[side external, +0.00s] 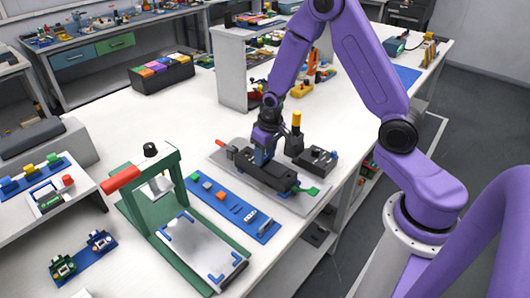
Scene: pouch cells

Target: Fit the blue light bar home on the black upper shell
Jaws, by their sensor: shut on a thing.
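My gripper (263,158) points down over the black upper shell (277,178), a long dark block on a grey plate (229,162). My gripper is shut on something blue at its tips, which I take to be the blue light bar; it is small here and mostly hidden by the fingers. The held piece is at or just above the shell's top, left of its middle. I cannot tell whether it touches the shell or is seated.
A red handle (222,143) and a green handle (308,191) sit at the plate's ends. A yellow-topped post (295,132) and a dark block (316,158) stand close behind. In front lie a blue strip with small parts (228,204) and a green press frame (173,170).

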